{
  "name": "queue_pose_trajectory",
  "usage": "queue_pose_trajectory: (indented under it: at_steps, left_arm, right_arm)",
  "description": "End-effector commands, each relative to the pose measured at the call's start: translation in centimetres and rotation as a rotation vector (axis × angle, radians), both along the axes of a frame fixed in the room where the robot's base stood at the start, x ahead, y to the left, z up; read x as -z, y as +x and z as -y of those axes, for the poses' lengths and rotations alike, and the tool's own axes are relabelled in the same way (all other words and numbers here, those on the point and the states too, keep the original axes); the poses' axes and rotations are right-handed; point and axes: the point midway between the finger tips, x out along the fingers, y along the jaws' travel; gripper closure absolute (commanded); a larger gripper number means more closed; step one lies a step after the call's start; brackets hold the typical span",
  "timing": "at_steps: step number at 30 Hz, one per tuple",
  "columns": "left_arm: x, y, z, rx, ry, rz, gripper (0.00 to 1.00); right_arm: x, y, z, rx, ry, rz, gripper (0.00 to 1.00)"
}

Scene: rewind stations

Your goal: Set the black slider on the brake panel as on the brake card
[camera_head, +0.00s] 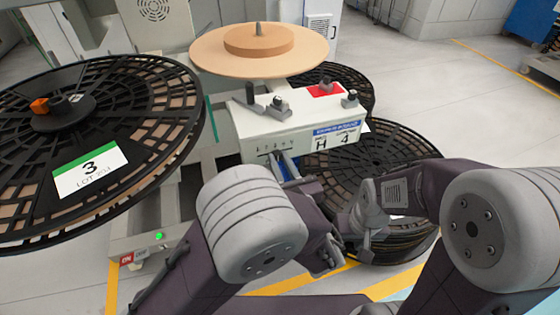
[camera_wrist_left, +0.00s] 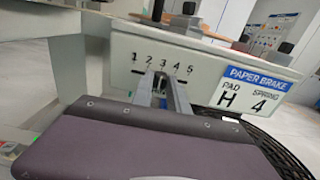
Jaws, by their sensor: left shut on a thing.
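The brake panel (camera_head: 250,140) is the white front face of a box in the middle of the head view. In the left wrist view the panel (camera_wrist_left: 120,50) carries a scale numbered 1 to 5. The brake card (camera_wrist_left: 256,90), headed PAPER BRAKE, reads pad H, spring 4; it also shows in the head view (camera_head: 338,136). My left gripper (camera_wrist_left: 164,84) is at the panel, its fingers shut around the small black slider (camera_wrist_left: 160,82) below the scale, roughly under 3; the fingers partly hide it. My right gripper (camera_head: 364,248) hangs to the right, apart from the panel; its finger gap is unclear.
A large black reel (camera_head: 150,125) labelled 3 stands at the left. A tan disc (camera_head: 215,50) is behind the box. More black reels (camera_head: 395,150) lie at the right, below the panel and near my right arm. Open floor (camera_head: 470,90) extends at the upper right.

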Motion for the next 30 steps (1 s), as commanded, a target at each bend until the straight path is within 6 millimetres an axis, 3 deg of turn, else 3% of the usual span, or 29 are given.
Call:
queue_pose_trajectory:
  at_steps: [11,17,26,27,29,30]
  left_arm:
    - [0.1,0.0,0.0,0.001,0.0,-0.002,1.0]
    - [-0.3,0.6,1.8,0.001,0.001,-0.003,1.0]
    - [0.1,0.7,2.1,0.001,-0.001,-0.002,1.0]
    - [0.1,0.7,2.1,0.001,-0.001,-0.002,0.72]
    - [0.1,0.7,2.1,0.001,0.0,-0.002,0.58]
    - [0.1,0.7,2.1,0.001,0.0,-0.002,0.58]
  right_arm:
    - [0.0,0.0,0.0,0.0,0.0,0.0,0.63]
    - [-1.7,0.0,0.0,0.0,0.0,0.0,0.63]
    - [-1.6,0.0,0.0,0.0,0.0,0.0,0.63]
    - [-1.6,0.0,0.0,0.0,0.0,0.0,0.63]
    - [-1.6,0.0,0.0,0.0,0.0,0.0,0.63]
    - [-1.6,0.0,0.0,0.0,0.0,0.0,0.63]
